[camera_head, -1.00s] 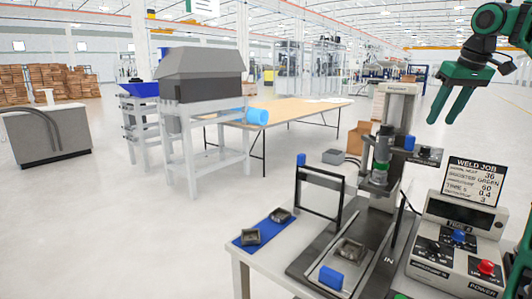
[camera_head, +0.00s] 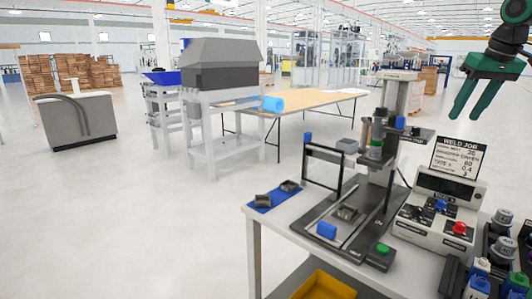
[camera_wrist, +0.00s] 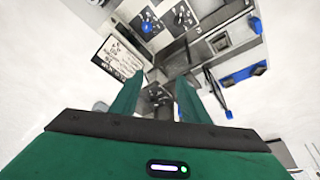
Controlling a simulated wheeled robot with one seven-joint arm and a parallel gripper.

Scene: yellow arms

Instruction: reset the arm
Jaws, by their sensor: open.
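My gripper (camera_head: 466,101) is green and raised at the upper right of the head view, above and behind the weld job sign. Its two fingers are apart with nothing between them. In the wrist view the two green fingers (camera_wrist: 158,97) point down over the bench, also apart and empty. The welding press (camera_head: 382,150) stands below and to the left of my gripper, not touching it. Part of the arm is cut off by the frame's right edge.
The white bench (camera_head: 255,232) holds a control box (camera_head: 437,212), a weld job sign (camera_head: 459,158), a blue mat (camera_head: 262,206) with dark parts, and several dark containers at the right. A yellow bin (camera_head: 325,287) sits below. Open floor lies to the left.

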